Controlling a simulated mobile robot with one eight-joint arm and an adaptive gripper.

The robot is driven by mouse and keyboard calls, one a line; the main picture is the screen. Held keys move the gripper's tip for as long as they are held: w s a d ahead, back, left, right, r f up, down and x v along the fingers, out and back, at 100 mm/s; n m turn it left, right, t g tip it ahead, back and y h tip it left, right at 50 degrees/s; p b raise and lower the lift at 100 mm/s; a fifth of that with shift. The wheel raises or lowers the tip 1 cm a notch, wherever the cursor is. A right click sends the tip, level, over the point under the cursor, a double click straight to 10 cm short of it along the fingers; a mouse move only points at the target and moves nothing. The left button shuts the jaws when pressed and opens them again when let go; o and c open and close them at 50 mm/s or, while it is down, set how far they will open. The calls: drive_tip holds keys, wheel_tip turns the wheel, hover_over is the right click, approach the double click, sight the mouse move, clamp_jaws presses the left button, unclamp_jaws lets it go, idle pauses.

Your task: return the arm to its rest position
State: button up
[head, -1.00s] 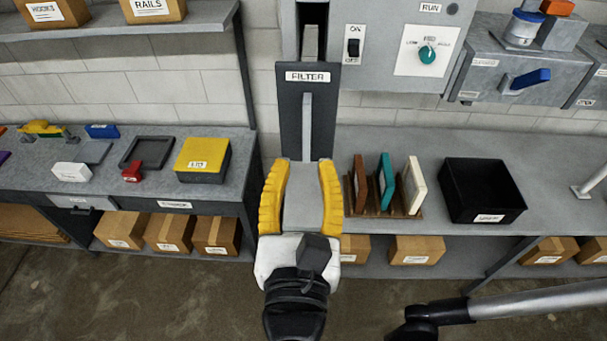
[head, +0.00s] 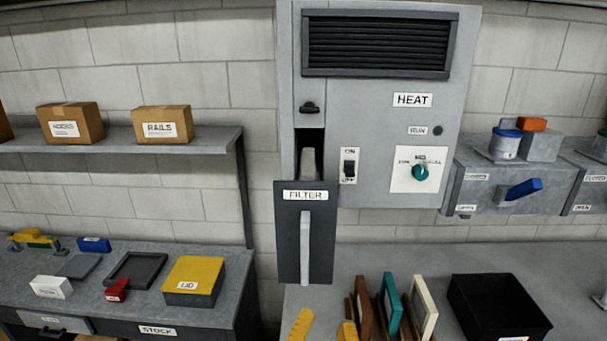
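My gripper (head: 325,329) shows only as two yellow fingertips at the bottom edge of the head view. The tips are apart, with no object visible between them; the rest of the gripper and arm is out of frame. They are below the dark FILTER panel (head: 290,240) in the picture and apart from its light handle (head: 305,250). The panel sits at the lower left of the grey HEAT unit (head: 375,95), with a dark slot (head: 310,140) showing above it.
Brown, teal and cream upright panels (head: 391,305) stand just right of my fingertips on the bench, near a black bin (head: 500,310). A left bench holds a yellow-lidded box (head: 194,275). A shelf with cartons (head: 72,122) is at upper left.

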drive_tip(key=w+d+f+m+g+b, duration=0.1)
drive_tip(key=d+f+m+b, duration=0.4)
drive_tip(key=f+m+b, duration=0.5)
drive_tip(key=d+f+m+g+y+b, duration=0.1)
drive_tip(key=d+f+m+g+b, duration=0.3)
drive_tip(key=f+m+b, duration=0.6)
drive_tip(key=w+d+f+m+g+y+b, duration=0.1)
drive_tip(key=d+f+m+g+b, duration=0.2)
drive_tip(key=f, duration=1.8)
drive_tip(key=d+m+b, duration=0.4)
drive_tip(key=m+b, duration=0.3)
drive_tip(key=m, duration=0.1)
drive_tip(key=shift+w+m+b, duration=0.3)
drive_tip(key=shift+b, duration=0.05)
drive_tip(key=shift+a, duration=0.1)
